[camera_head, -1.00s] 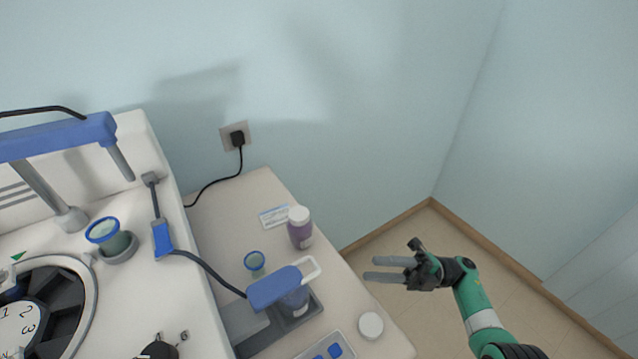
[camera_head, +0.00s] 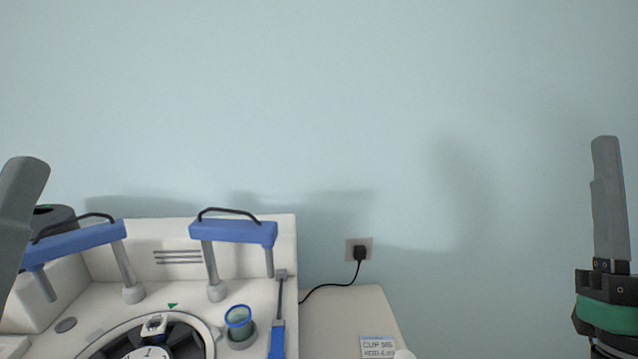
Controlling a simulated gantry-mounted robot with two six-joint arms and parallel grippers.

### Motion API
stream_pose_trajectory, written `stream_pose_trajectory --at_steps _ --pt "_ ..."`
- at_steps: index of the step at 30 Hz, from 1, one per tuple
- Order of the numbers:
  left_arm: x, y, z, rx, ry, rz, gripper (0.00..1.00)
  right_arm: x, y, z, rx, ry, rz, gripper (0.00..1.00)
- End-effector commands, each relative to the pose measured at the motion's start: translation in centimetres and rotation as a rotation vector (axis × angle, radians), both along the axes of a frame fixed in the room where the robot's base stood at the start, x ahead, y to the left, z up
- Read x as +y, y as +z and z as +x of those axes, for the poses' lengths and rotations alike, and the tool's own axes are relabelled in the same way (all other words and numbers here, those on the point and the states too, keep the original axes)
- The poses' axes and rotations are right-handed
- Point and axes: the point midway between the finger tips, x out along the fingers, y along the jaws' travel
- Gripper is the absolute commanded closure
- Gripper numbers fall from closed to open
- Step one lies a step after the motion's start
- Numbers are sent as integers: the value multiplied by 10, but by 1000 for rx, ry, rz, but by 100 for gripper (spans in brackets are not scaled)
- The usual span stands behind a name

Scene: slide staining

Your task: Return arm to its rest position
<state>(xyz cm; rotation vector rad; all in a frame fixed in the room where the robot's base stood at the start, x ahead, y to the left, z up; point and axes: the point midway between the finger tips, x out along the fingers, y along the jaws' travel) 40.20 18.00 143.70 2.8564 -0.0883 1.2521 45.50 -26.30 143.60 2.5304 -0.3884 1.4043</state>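My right gripper (camera_head: 610,210) is raised at the right edge of the head view, pointing up in front of the bare wall. One grey finger shows clearly, and I cannot tell how far apart its fingers are. A grey finger of my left gripper (camera_head: 18,215) shows at the left edge, and the rest of it is out of view. Nothing is seen held in the visible parts of either gripper.
The white staining machine (camera_head: 285,235) has two blue-topped arms (camera_head: 233,231), a blue-rimmed cup (camera_head: 238,318) and a dark carousel (camera_head: 180,337). A label card (camera_head: 377,346) lies on the side table (camera_head: 345,305). A plug sits in the wall socket (camera_head: 351,244). The wall above is clear.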

Motion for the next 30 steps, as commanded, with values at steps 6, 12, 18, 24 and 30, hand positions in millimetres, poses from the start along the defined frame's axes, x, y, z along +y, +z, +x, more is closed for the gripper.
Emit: stream_pose_trajectory --at_steps 6,12,18,24,30 --pt "0 13 0 0 0 0 50 72 19 -48 145 345 93 59" --pt "0 89 0 -2 0 0 50 85 90 -54 188 398 88 59" --pt "0 174 0 0 0 0 50 84 175 -53 189 396 88 59" --pt "0 273 0 0 0 0 50 83 274 -53 189 394 89 59" --pt "0 360 0 0 0 0 50 83 361 -53 189 394 89 59"
